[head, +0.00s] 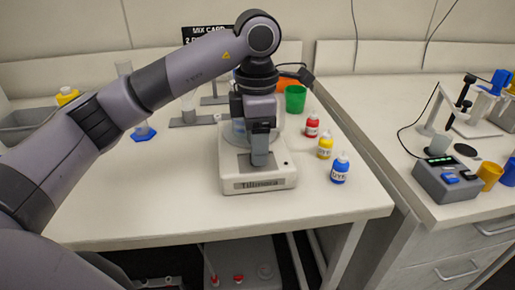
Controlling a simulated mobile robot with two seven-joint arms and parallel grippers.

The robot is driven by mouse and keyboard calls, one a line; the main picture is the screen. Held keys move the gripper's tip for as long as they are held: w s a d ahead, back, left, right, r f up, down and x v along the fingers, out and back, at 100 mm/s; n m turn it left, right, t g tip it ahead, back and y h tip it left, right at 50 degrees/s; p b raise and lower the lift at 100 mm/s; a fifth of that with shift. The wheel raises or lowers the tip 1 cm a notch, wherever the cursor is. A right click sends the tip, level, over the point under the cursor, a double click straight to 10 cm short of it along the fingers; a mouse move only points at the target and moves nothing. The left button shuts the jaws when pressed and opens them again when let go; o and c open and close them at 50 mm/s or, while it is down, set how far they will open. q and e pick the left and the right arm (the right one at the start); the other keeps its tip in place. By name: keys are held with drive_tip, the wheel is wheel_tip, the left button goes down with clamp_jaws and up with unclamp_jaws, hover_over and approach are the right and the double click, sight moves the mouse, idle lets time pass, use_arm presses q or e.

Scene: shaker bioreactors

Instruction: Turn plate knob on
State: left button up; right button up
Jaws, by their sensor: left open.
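A white plate device (232,184) with a dark label on its front stands near the middle of the front of the left table. A clear vessel (238,128) is on it, partly behind my gripper. My left gripper (260,158) points down over the front of the device, and its fingers cover part of the top and front. Whether the fingers touch the device cannot be told. The gripper is open and nothing shows held in it. My right gripper is not in view.
Red (312,126), yellow (325,146) and blue (340,168) bottles stand right of the device. A green cup (295,99) is behind. A grey device (448,178) stands on the right counter, across a gap. The table's front left is clear.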

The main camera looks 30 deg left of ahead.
use_arm(q)
drive_tip(key=shift+f, duration=0.85)
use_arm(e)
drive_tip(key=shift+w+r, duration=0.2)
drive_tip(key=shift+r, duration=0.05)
use_arm(q)
drive_tip(key=c, duration=1.1)
drive_tip(key=shift+o, duration=0.2)
